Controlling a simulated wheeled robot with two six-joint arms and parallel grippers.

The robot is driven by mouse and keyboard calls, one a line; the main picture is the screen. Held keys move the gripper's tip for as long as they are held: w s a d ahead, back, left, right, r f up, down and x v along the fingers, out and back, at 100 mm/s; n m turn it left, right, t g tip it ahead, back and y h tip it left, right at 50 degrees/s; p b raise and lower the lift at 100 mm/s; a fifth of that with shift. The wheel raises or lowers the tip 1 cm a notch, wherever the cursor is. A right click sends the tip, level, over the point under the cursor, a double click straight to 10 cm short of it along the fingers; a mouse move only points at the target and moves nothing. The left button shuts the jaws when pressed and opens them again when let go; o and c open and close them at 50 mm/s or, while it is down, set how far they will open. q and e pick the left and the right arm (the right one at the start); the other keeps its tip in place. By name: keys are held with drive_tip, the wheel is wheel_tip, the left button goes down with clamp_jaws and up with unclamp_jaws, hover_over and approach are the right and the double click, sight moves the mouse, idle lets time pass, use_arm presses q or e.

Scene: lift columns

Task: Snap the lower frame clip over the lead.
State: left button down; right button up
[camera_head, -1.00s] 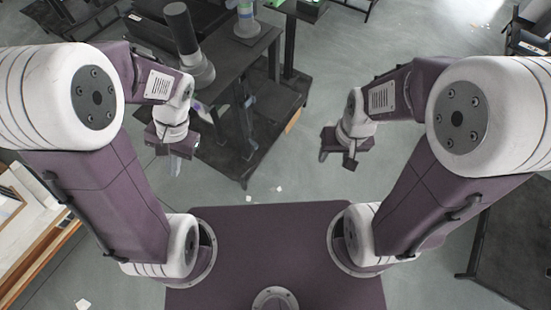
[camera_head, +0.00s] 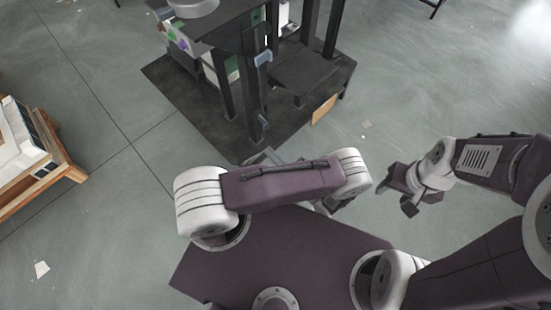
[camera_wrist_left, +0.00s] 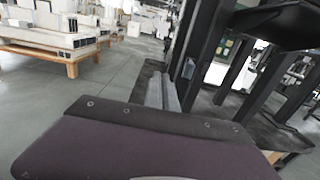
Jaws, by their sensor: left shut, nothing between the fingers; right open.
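A small blue-grey clip (camera_head: 263,60) sits on a dark upright post of the black stand (camera_head: 228,85) in the head view. It also shows as a blue-grey piece on the post in the left wrist view (camera_wrist_left: 188,68). Another small pale piece (camera_head: 263,120) is lower on the same post; I cannot tell if it is the lower clip. I cannot make out the lead for sure. My left gripper (camera_wrist_left: 166,92) is shut and empty, short of the post; my arm mostly hides it in the head view. My right gripper (camera_head: 407,199) is open and empty, away from the stand.
The stand rises from a dark base plate (camera_head: 185,98) on the grey floor. A wooden pallet with white boxes (camera_head: 22,150) is at the left. A tan board (camera_head: 324,109) is by the stand's right front corner. Floor between my base and the stand is mostly clear.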

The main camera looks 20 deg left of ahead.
sight(266, 128)
use_arm(q)
drive_tip(key=w+x, duration=0.1)
drive_tip(key=x, duration=0.8)
drive_tip(key=shift+w+p, duration=0.4)
drive_tip(key=shift+p, duration=0.05)
drive_tip(key=shift+d+r, duration=0.1)
drive_tip(key=shift+r, duration=0.05)
drive_tip(key=shift+w+d+b, duration=0.3)
drive_tip(key=shift+w+b, duration=0.15)
drive_tip(key=shift+w, duration=0.15)
drive_tip(key=shift+w+d+b, duration=0.25)
drive_tip(key=shift+w+b, duration=0.2)
drive_tip(key=shift+w, duration=0.15)
drive_tip(key=shift+w+d+b, duration=0.3)
drive_tip(key=shift+w+b, duration=0.15)
drive_tip(key=shift+w, duration=0.15)
drive_tip(key=shift+w+d+b, duration=0.15)
drive_tip(key=shift+w+b, duration=0.35)
drive_tip(key=shift+w, duration=0.3)
drive_tip(key=shift+b+v, duration=0.35)
drive_tip(key=shift+v, duration=2)
